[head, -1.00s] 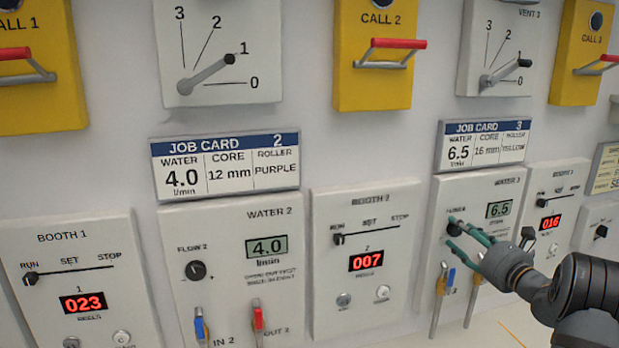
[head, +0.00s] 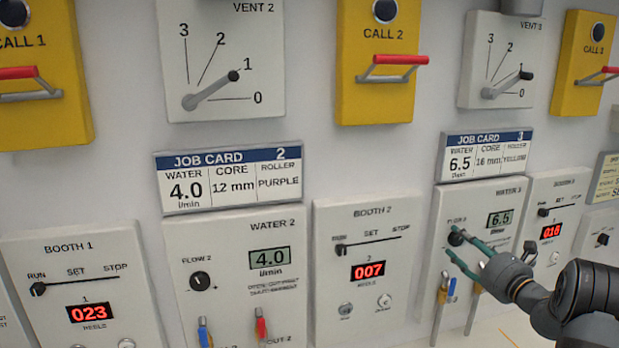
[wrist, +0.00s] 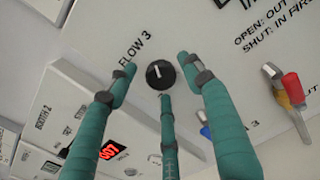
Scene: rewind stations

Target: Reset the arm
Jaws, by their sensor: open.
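My gripper (head: 462,252) has teal fingers and is at the Water 3 panel (head: 508,196) on the right of the head view. In the wrist view its fingers (wrist: 158,85) are spread open around the black Flow 3 knob (wrist: 160,74), with gaps visible beside the knob. One finger's tip lies just below the knob in that view; whether it touches cannot be told. The knob also shows in the head view (head: 456,238). The Water 3 display (head: 499,219) reads 6.5, and Job Card 3 (head: 484,157) above it lists 6.5.
Below the knob are a blue-handled valve (head: 450,288) and a red-handled valve (wrist: 291,86). The Booth 3 panel (head: 558,190) is to the right and the Booth 2 panel (head: 368,215) to the left. Vent 3 (head: 507,88) is above.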

